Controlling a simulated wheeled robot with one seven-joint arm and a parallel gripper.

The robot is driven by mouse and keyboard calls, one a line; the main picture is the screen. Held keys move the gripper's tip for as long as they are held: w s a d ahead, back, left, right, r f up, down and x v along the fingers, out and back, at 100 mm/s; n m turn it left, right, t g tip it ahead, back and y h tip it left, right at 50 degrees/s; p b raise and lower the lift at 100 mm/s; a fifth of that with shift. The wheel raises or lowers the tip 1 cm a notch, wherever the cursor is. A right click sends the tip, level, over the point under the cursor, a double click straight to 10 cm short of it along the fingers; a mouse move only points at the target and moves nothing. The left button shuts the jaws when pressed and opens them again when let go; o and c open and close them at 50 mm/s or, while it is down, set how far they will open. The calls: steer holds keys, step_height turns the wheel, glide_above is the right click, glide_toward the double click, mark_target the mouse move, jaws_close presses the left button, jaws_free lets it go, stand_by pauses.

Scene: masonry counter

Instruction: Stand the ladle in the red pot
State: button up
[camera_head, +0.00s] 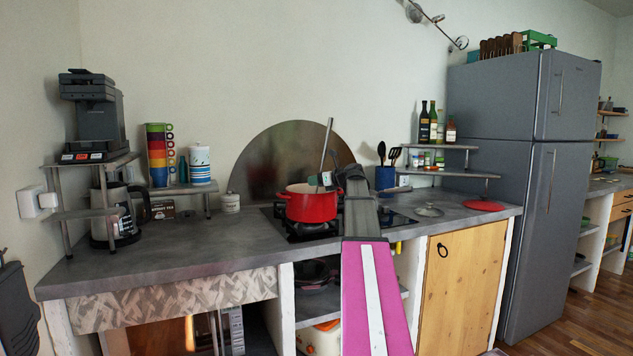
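The red pot (309,207) stands on the stove at the middle of the counter. The ladle (327,143) shows as a thin metal handle rising steeply above the pot, its top leaning slightly right. Its lower end is hidden behind my gripper and the pot's rim, so I cannot tell whether it touches the bottom. My gripper (325,180) is at the pot's right rim, right by the lower visible part of the handle. Its fingers are too small and overlapped to show whether they are shut on the handle.
My arm covers part of the stove (290,228). Right of it lie a grey lid (429,211) and a red lid (484,205). A dark blue utensil holder (385,178) stands behind. The counter left of the stove (190,240) is largely clear.

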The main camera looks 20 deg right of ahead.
steer(key=shift+g, duration=0.5)
steer(key=f, duration=0.1)
steer(key=s+f, duration=0.1)
steer(key=a+f, duration=0.1)
steer(key=f, duration=0.1)
steer(key=shift+s, duration=0.2)
steer(key=s+d+r, duration=0.6)
steer(key=s+d, duration=0.1)
steer(key=shift+t, duration=0.4)
steer(key=shift+s+d+r, duration=0.1)
steer(key=shift+s+d, duration=0.05)
